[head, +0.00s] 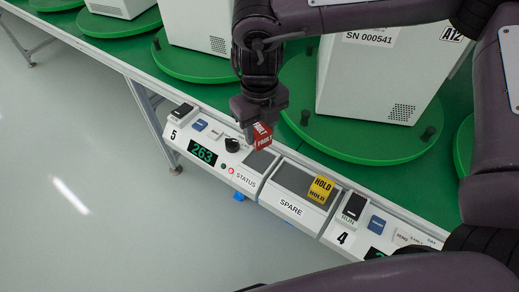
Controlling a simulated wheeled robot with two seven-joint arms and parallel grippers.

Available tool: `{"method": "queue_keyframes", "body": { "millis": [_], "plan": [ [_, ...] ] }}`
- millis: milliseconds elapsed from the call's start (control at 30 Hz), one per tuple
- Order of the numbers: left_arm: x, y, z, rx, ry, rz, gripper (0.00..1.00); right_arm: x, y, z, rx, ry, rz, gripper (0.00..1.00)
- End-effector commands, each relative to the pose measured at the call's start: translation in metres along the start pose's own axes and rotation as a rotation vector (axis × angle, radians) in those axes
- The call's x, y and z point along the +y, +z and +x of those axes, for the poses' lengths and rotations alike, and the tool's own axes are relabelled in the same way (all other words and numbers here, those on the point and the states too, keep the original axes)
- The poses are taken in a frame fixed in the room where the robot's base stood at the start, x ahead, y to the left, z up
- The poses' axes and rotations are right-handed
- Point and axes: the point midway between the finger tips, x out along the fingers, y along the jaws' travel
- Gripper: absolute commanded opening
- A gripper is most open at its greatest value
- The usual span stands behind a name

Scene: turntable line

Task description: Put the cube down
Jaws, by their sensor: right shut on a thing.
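A red cube (264,138) with white FAULT lettering is between the fingers of my right gripper (261,116). That gripper is shut on it and points down, and its fingers hide the upper part of the cube. The cube shows over the far part of the grey STATUS tray (258,164) on the station 5 panel. I cannot tell whether its underside touches the tray. A yellow HOLD cube (321,189) sits in the right part of the SPARE tray (290,178). My left gripper is not in view.
Left of the STATUS tray are a black knob (232,145), a lit red lamp (231,171) and a green display (202,152) reading 263. The station 4 panel (343,238) lies to the right. Green turntables (345,143) with white machines (375,75) stand behind the panels.

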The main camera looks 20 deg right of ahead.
Motion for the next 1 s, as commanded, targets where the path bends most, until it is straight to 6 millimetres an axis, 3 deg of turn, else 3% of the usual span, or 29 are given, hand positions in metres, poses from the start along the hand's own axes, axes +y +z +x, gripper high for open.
{"method": "queue_keyframes", "body": {
  "millis": [100,367,600,967,1000],
  "plan": [
    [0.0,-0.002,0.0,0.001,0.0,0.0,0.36,0.0,0.0,0.021,0.001,0.0,0.0,0.16],
    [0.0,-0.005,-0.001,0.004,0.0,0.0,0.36,0.0,0.0,0.042,0.001,-0.001,0.001,0.16],
    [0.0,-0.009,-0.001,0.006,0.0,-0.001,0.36,0.0,0.0,0.074,0.001,0.0,0.001,0.16],
    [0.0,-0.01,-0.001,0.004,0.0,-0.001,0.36,0.0,0.0,0.079,0.0,0.001,0.001,0.16],
    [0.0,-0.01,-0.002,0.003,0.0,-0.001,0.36,0.0,0.0,0.078,-0.001,0.0,0.001,0.43]
  ]
}}
